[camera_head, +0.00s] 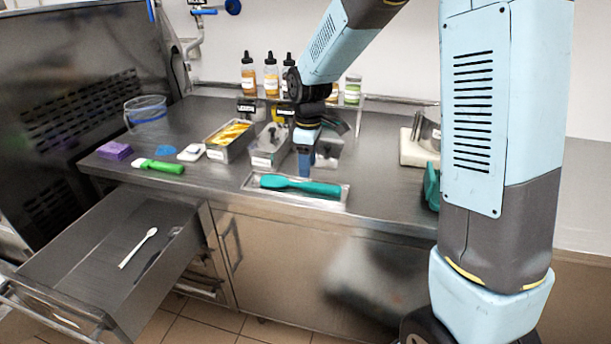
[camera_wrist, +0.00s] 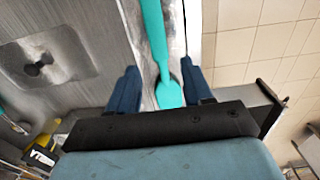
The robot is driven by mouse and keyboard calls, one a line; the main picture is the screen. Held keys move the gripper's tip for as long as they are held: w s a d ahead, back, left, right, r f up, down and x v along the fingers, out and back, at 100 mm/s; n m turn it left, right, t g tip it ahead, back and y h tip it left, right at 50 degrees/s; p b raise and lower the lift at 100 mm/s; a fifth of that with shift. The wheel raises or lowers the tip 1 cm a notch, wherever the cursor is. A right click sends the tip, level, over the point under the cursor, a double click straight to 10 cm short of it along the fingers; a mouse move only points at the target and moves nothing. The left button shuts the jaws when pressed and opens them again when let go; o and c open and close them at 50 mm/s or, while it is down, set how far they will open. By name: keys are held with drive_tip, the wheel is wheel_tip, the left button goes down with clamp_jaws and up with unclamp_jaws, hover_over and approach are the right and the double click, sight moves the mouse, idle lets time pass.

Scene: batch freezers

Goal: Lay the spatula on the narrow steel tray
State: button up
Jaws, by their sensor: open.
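A teal spatula (camera_head: 299,185) lies flat on the narrow steel tray (camera_head: 334,202) near the front edge of the counter. In the wrist view the spatula (camera_wrist: 156,45) runs lengthwise over the tray (camera_wrist: 176,27), with its wide end near my fingers. My gripper (camera_head: 305,172) is above the spatula in the head view. In the wrist view my gripper (camera_wrist: 160,88) has its two blue fingers apart, one on each side of the spatula, with nothing held between them.
An open drawer (camera_head: 75,255) at the left holds a white spoon (camera_head: 138,248). A green-handled scoop (camera_head: 160,166), a purple sponge (camera_head: 115,151) and a clear bucket (camera_head: 146,112) stand on the left counter. A metal pan (camera_head: 229,141) and bottles are behind the tray.

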sight(308, 183)
wheel_tip(308, 183, up, 6)
drive_tip(key=s+d+r+m+t, duration=0.3)
drive_tip(key=s+d+r+m, duration=0.3)
drive_tip(key=s+d+r, duration=0.4)
drive_tip(key=s+d+r+m+t, duration=0.1)
drive_tip(key=s+d+m, duration=0.2)
drive_tip(key=s, duration=0.4)
drive_tip(key=s+d+r+m+t, duration=0.1)
drive_tip(key=s+d+m, duration=0.2)
drive_tip(key=s+m, duration=0.2)
drive_tip(key=s, duration=0.3)
drive_tip(key=shift+d+t, duration=0.3)
drive_tip(key=shift+d, duration=0.05)
drive_tip(key=shift+s, duration=0.1)
drive_tip(key=shift+c, duration=0.7)
drive_tip(key=shift+a, duration=0.1)
